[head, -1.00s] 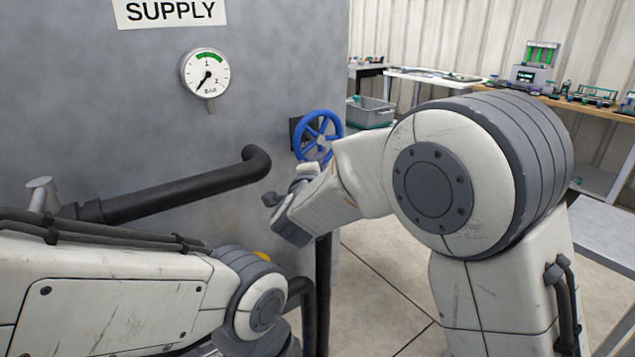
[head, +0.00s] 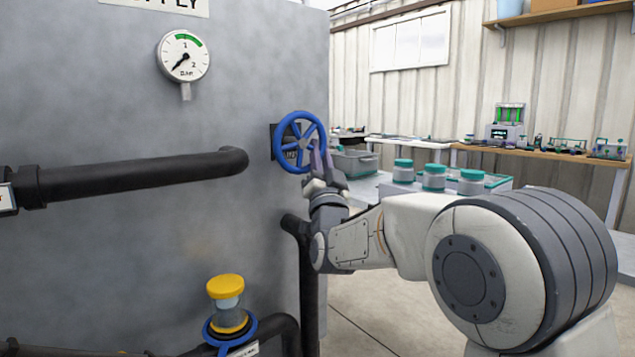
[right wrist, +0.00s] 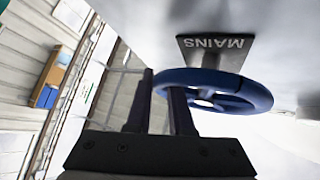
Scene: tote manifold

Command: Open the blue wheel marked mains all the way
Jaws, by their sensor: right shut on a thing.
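The blue wheel (head: 279,140) stands out from the grey panel near its right edge. In the right wrist view the wheel (right wrist: 222,80) sits in front of a dark plate marked MAINS (right wrist: 215,48). My right gripper (head: 318,156) is at the lower right of the wheel in the head view. In the right wrist view my right gripper (right wrist: 162,88) has its two fingers either side of the rim, shut on it. Part of the rim is hidden behind the fingers. My left gripper is not in view.
A round gauge (head: 184,57) on the panel has its needle at lower left. A black pipe (head: 140,175) runs across the panel. A yellow-capped fitting (head: 226,290) stands below. Behind my right arm are teal-lidded jars (head: 434,178) and a grey tote (head: 355,163).

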